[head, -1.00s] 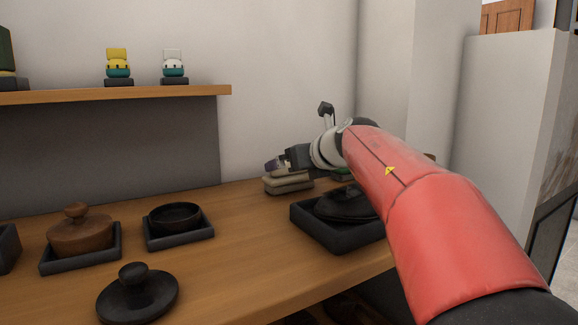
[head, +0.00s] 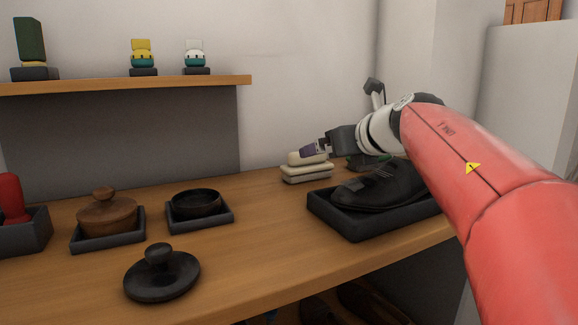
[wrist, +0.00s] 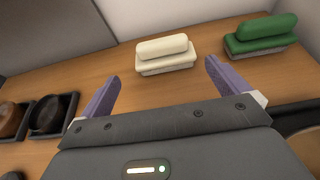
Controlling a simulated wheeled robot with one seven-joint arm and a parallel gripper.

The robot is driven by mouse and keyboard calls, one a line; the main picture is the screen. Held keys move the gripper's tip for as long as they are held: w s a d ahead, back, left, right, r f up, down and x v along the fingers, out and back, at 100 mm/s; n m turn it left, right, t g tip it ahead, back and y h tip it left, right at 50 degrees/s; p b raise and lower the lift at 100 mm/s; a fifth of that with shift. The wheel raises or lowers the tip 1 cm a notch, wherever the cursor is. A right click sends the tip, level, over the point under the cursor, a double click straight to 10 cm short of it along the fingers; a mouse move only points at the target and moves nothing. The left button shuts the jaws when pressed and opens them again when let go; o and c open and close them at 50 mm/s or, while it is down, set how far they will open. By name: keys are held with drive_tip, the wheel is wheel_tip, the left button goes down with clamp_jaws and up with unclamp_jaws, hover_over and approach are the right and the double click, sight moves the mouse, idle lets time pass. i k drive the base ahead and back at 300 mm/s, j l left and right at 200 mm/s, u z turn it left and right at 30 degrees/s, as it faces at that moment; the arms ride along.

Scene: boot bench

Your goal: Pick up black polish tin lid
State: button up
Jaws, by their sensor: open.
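The black lid (head: 162,276) with a round knob lies flat on the wooden bench at the front left in the head view. A small part of a dark round thing, perhaps this lid, shows at the bottom left corner of the wrist view. The black open tin (head: 196,204) sits in a small dark tray behind the lid; it also shows in the wrist view (wrist: 48,114). My gripper (head: 312,149) is open and empty, above the bench at the back, far to the right of the lid. Its two purple fingers (wrist: 158,85) point toward a cream brush.
The cream brush (wrist: 166,54) and a green brush (wrist: 262,34) stand near the back wall. A black shoe (head: 385,187) lies in a black tray (head: 370,226) at right. A brown lidded pot (head: 107,216) stands left. A shelf (head: 120,85) overhangs the back. Bench around the lid is clear.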

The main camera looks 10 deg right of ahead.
sight(164, 273)
drive_tip(key=k, duration=0.95)
